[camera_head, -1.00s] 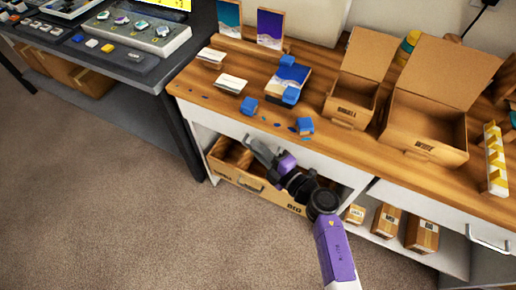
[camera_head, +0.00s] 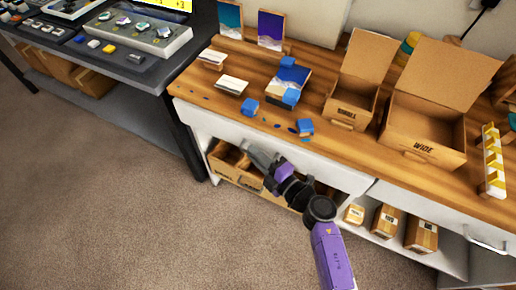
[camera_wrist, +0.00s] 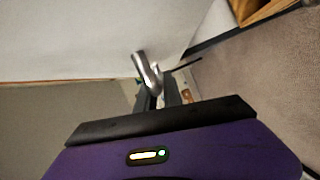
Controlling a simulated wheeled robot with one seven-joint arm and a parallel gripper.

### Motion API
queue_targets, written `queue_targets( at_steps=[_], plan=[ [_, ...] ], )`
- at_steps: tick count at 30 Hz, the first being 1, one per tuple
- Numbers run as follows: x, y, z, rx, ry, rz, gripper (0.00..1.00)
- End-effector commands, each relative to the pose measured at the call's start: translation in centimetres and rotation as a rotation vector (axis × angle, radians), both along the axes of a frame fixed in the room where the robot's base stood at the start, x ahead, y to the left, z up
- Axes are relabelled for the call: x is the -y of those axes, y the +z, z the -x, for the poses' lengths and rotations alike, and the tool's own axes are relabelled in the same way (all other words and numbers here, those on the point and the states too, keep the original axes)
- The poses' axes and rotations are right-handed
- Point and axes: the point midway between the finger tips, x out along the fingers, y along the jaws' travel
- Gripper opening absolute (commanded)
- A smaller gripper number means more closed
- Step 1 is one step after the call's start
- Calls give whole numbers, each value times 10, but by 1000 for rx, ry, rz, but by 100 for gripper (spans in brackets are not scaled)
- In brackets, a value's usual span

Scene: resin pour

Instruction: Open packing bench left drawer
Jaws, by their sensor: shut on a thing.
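The packing bench's left drawer (camera_head: 326,172) has a white front just under the wooden top. I cannot tell whether a small gap stands behind it. My gripper (camera_head: 257,153) is at this front, left of its middle, with the purple and black wrist behind it. In the wrist view, the silver drawer handle (camera_wrist: 147,72) sticks out from a white surface. My dark fingers (camera_wrist: 158,94) are shut on the handle. In the head view the gripper hides the handle.
The wooden bench top (camera_head: 200,81) holds blue blocks, cards and open cardboard boxes (camera_head: 350,112). Cardboard boxes (camera_head: 232,160) sit on the shelf below the drawer. A right handle (camera_head: 487,240) shows farther along. Carpet (camera_head: 110,200) in front is clear.

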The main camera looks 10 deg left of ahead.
Motion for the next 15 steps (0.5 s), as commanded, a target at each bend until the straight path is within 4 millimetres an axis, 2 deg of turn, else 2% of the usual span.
queue_targets(
  at_steps=[15],
  plan=[
    [-42, -2, 121, -7, 1, 2, 0]
  ],
)
